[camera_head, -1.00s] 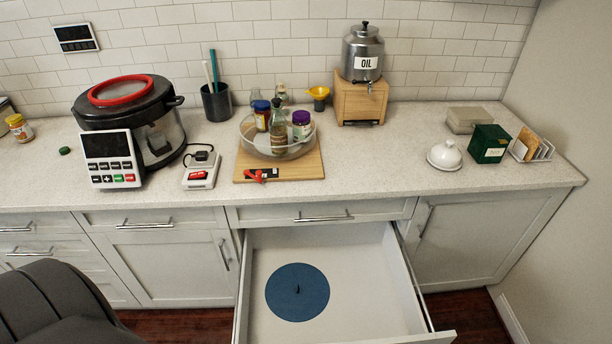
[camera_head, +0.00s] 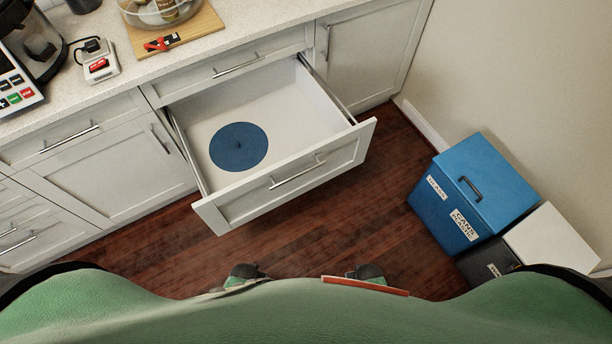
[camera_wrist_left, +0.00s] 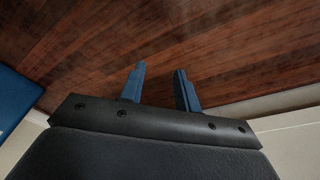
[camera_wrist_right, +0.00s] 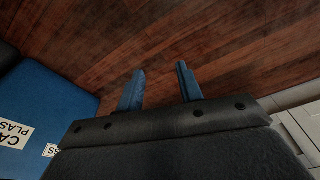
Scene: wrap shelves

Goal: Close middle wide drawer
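The middle wide drawer (camera_head: 310,172) is pulled far out from the white cabinet in the head view. Its front panel has a silver bar handle (camera_head: 298,172). A round blue disc (camera_head: 238,147) lies flat inside on the drawer floor. My left gripper (camera_wrist_left: 160,84) is open and empty in the left wrist view, with wooden floor beyond its fingers. My right gripper (camera_wrist_right: 158,84) is open and empty in the right wrist view, also over floor. Neither gripper shows in the head view, and neither touches the drawer in the wrist views.
A blue bin (camera_head: 472,192) and a black bin with a white lid (camera_head: 552,238) stand on the floor at the right near the wall. A shut shallow drawer (camera_head: 235,68) is above the open one. Wooden floor (camera_head: 300,235) in front of the drawer is clear.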

